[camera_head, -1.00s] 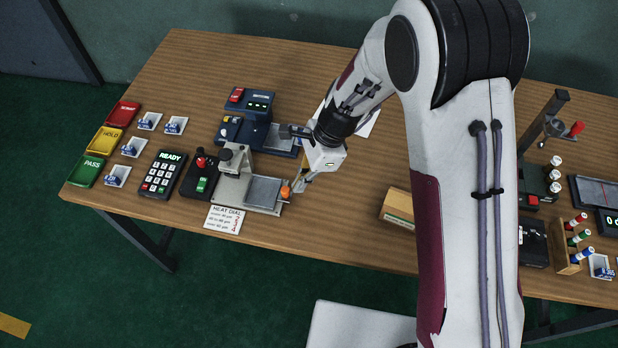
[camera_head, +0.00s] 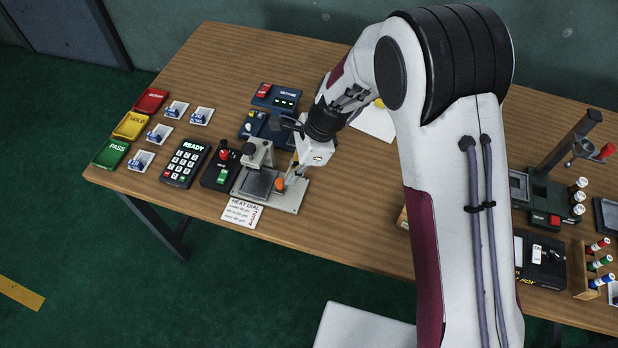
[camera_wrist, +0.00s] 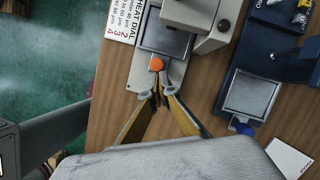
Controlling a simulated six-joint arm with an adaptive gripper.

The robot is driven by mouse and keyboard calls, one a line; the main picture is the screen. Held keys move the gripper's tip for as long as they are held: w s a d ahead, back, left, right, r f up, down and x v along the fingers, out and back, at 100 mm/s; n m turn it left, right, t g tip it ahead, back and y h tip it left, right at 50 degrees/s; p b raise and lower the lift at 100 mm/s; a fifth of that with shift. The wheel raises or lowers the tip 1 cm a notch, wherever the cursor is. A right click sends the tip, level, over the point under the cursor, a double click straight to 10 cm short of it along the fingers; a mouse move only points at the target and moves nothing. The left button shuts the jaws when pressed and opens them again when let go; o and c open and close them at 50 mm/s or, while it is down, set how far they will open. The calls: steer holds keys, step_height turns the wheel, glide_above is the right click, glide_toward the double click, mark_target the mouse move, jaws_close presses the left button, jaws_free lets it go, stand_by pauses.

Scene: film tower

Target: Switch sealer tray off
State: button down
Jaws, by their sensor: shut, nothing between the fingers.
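The sealer (camera_head: 259,153) is a light grey press on a flat base (camera_head: 291,199), near the left front of the table. Its tray (camera_head: 259,183), a dark grey square plate, lies on the left part of the base, beside the press head. Bare base shows to its right. An orange knob (camera_head: 280,184) sits at the tray's right end. In the wrist view the tray (camera_wrist: 165,38) and knob (camera_wrist: 156,63) are just ahead of my fingertips. My gripper (camera_wrist: 157,84) is shut and empty, its tips at the knob; I cannot tell whether they touch.
A black control box (camera_head: 221,170) with a red knob and green switch stands left of the sealer. A heat dial card (camera_head: 242,213) lies in front. A blue machine (camera_head: 262,128) stands behind. Table is clear to the sealer's right.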

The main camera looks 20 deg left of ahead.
steer(key=shift+a, duration=0.7)
steer(key=shift+d, duration=0.1)
steer(key=shift+w+d, duration=0.3)
steer(key=shift+d, duration=0.25)
steer(key=d, duration=0.1)
steer(key=w+d, duration=0.1)
steer(key=shift+w+d+r, duration=0.15)
steer(key=shift+w+d, duration=0.05)
steer(key=shift+d, duration=0.2)
steer(key=v, duration=0.9)
steer(key=shift+r, duration=0.35)
